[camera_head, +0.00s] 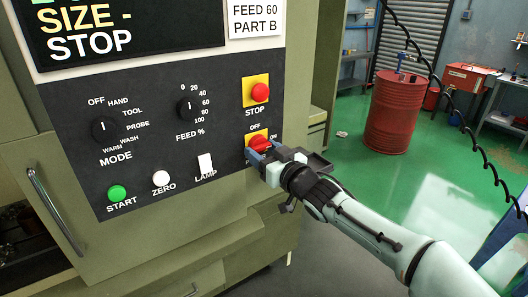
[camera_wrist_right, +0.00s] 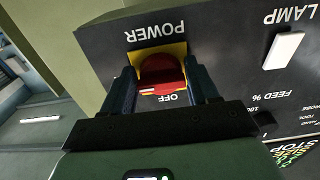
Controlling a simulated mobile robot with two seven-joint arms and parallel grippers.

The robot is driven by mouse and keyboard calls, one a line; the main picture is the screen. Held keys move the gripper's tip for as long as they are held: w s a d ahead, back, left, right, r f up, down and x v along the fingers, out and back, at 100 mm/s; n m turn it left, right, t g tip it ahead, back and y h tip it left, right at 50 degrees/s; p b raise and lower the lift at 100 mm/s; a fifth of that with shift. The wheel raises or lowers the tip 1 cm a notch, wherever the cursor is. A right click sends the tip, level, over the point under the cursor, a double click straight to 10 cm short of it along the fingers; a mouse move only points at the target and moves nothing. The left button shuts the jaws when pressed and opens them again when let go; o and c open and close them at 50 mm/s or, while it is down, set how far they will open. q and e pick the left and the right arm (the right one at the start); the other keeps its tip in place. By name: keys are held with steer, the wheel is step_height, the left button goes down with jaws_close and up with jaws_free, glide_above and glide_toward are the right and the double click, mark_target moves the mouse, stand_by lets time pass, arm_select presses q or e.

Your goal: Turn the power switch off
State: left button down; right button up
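The power switch (camera_head: 259,142) is a red rotary knob on a yellow plate at the lower right of the black control panel. A white mark shows on the knob's lower left there, near the upside-down OFF label. My left gripper is not in view.
A red STOP button (camera_head: 260,92) sits just above the switch. The white LAMP rocker (camera_head: 205,163), ZERO button (camera_head: 161,178), green START button (camera_head: 117,193), and MODE and FEED dials are left of it. A red drum (camera_head: 392,115) stands well behind on the green floor.

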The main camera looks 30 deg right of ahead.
steer(key=shift+c, duration=1.2)
steer(key=shift+n, duration=0.3)
steer(key=n, duration=0.2)
steer(key=shift+d+n+b, duration=0.1)
steer(key=shift+n+b, duration=0.2)
steer(key=shift+s+n, duration=0.1)
steer(key=shift+n, duration=0.8)
steer(key=shift+c, duration=0.4)
steer(key=n, duration=0.2)
steer(key=shift+d+r+n+b, duration=0.1)
steer(key=shift+d+n+b, duration=0.05)
steer(key=shift+n+b, duration=0.2)
steer(key=n, duration=0.5)
steer(key=shift+d+r+n+b, duration=0.15)
steer(key=shift+r+n+b, duration=0.1)
steer(key=shift+b, duration=0.1)
arm_select(q)
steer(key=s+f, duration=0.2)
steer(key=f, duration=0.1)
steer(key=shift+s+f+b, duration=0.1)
steer(key=shift+b, duration=0.2)
arm_select(e)
steer(key=n, duration=0.4)
steer(key=shift+r+n, duration=0.15)
steer(key=shift+n, duration=0.15)
steer(key=shift+r, duration=0.1)
